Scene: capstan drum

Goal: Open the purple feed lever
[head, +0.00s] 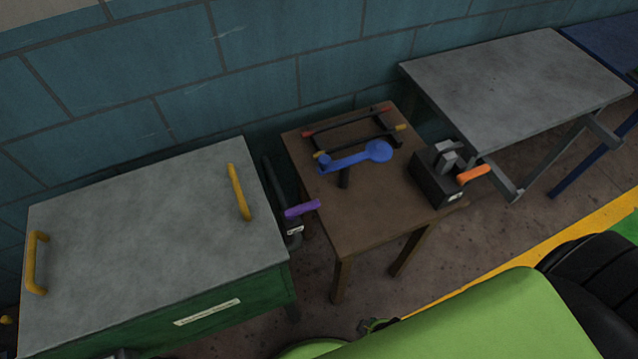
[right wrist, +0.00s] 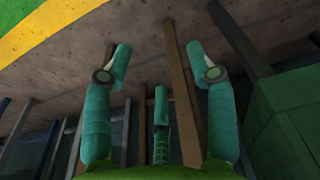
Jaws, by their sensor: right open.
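The purple feed lever (head: 302,209) shows in the head view as a short purple handle. It sticks out from a dark post with a small white label (head: 295,231), in the gap between the green cabinet and the wooden table. My right gripper (right wrist: 163,60) shows in the right wrist view with its teal fingers spread apart and nothing between them. Brown table legs and floor lie beyond the fingers. The purple lever does not show in the right wrist view. My left gripper is in neither view.
The green cabinet (head: 150,235) with yellow handles stands left of the lever. The wooden table (head: 360,210) stands right, bearing a blue crank (head: 358,157), dark bars and a black box (head: 436,182) with an orange handle (head: 473,174). A grey table (head: 525,85) stands farther right.

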